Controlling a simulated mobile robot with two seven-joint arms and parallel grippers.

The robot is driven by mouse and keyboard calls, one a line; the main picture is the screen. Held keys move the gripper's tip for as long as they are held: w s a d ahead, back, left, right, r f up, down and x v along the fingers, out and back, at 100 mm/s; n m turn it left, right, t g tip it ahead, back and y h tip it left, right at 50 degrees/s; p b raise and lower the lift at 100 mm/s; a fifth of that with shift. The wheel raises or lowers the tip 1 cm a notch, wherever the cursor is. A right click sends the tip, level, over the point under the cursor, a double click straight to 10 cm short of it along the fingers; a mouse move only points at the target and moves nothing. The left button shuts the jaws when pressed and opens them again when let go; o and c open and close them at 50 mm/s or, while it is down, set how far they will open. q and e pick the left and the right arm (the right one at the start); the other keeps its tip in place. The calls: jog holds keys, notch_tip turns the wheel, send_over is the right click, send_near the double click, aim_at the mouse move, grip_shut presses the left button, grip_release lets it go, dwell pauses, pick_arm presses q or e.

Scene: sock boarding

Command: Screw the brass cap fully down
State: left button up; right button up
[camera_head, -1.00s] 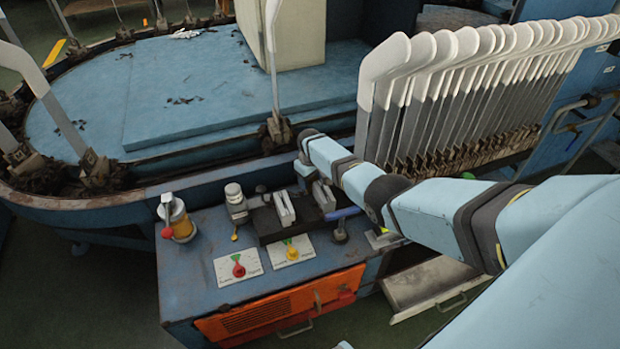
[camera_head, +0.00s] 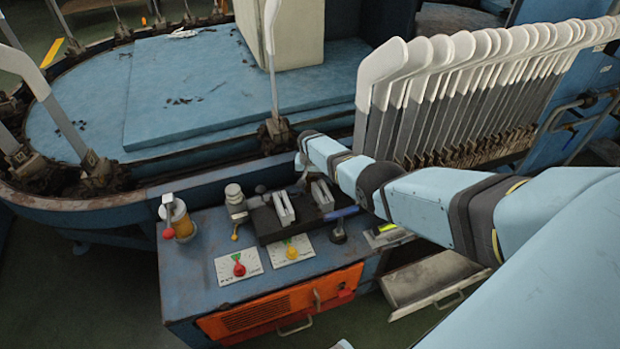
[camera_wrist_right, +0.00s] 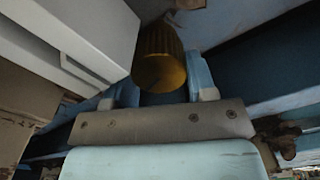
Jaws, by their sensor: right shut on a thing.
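The brass cap (camera_wrist_right: 161,58) is a ribbed, yellow-brown cylinder in the right wrist view. It sits between the two light-blue fingers of my right gripper (camera_wrist_right: 160,84), which is shut on it. The cap's round end faces the camera; its far end and any thread under it are hidden. In the head view my right arm reaches in from the right over the back of the blue bench (camera_head: 200,285). Its gripper and the cap cannot be made out there.
A row of white-topped boards (camera_head: 440,95) stands behind my arm. A pale block (camera_wrist_right: 75,40) is close left of the cap.

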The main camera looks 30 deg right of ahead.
aim_at(310, 178)
jog(key=shift+m, duration=0.5)
jog(key=o, duration=0.9)
pick_arm(q)
jog(key=p, duration=0.3)
jog(key=r+g+p, duration=0.1)
jog(key=p, duration=0.3)
jog(key=shift+s+a+r+y+p, duration=0.3)
jog(key=shift+s, duration=0.05)
pick_arm(e)
notch_tip(310, 178, up, 14)
jog(key=shift+f, duration=0.15)
pick_arm(q)
jog(key=shift+r, duration=0.1)
